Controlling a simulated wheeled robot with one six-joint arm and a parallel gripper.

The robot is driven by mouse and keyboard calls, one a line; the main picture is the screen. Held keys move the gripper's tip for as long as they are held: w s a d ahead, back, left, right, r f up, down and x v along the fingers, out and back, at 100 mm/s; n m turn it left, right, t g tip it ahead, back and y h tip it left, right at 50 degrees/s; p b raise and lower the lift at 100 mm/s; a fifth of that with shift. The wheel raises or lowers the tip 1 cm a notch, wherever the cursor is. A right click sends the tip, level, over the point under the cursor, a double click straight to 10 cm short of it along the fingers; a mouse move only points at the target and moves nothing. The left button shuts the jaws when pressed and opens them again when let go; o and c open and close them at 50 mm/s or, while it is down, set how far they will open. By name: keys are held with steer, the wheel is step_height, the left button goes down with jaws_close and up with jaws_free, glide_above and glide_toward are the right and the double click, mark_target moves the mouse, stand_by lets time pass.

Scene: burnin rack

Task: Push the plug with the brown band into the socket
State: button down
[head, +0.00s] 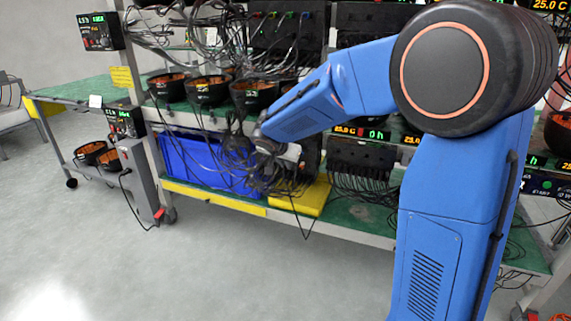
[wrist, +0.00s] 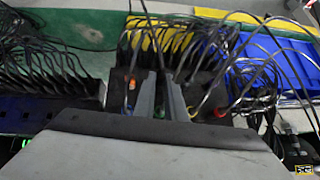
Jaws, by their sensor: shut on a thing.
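My gripper (wrist: 158,92) is shut in the wrist view, its two grey fingers close together over a dark socket block (wrist: 205,92). A thin black cable (wrist: 152,35) runs up from between the fingers, so they appear to hold a cabled plug. The plug's body and any brown band are hidden. I cannot tell whether the held plug is in a socket. In the head view the gripper end is low over the shelf, among cables.
A blue bin (head: 197,160) stands left of my gripper on the lower shelf, and a yellow block (head: 303,197) lies below it. Dense black cables (wrist: 250,45) hang around the block. Another cabled block (head: 362,155) is to the right. The floor (head: 200,260) in front is clear.

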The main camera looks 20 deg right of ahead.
steer(key=shift+w+d, duration=0.4)
steer(key=shift+w, duration=0.2)
stand_by(0.6)
steer(key=c, duration=1.7)
jaws_free()
steer(key=v, duration=1.7)
steer(key=shift+r, duration=0.15)
